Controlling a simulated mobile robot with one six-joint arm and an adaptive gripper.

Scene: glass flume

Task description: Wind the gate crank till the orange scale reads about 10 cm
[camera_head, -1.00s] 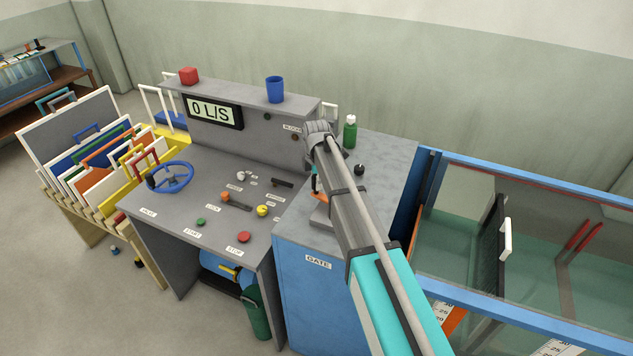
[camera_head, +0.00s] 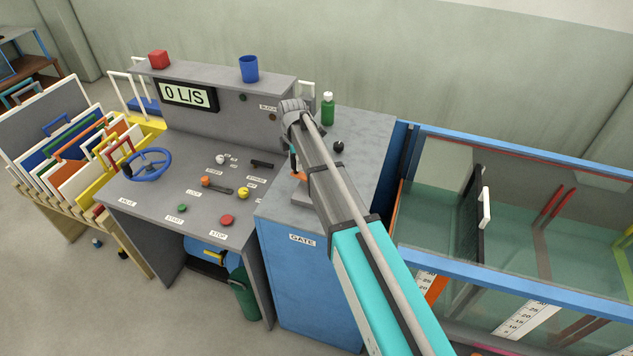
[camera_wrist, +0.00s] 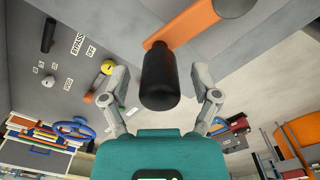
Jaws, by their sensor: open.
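The crank's black grip (camera_wrist: 160,80) stands between the fingers of my gripper (camera_wrist: 159,98) in the wrist view. The fingers are open, one on each side of the grip, with gaps showing. The orange crank arm (camera_wrist: 186,22) runs from the grip toward the upper right. In the head view, a bit of the orange crank (camera_head: 299,176) shows on top of the blue GATE cabinet (camera_head: 305,285), mostly behind my arm. My gripper is largely hidden there. The orange scale (camera_head: 437,289) shows by the flume's near side, partly visible; its reading is not legible.
The grey control desk (camera_head: 160,210) with blue handwheel (camera_head: 148,164) and buttons stands left of the cabinet. A green bottle (camera_head: 328,110) and a black knob (camera_head: 339,146) are on the cabinet top. The blue-framed flume (camera_head: 510,280) stands to the right.

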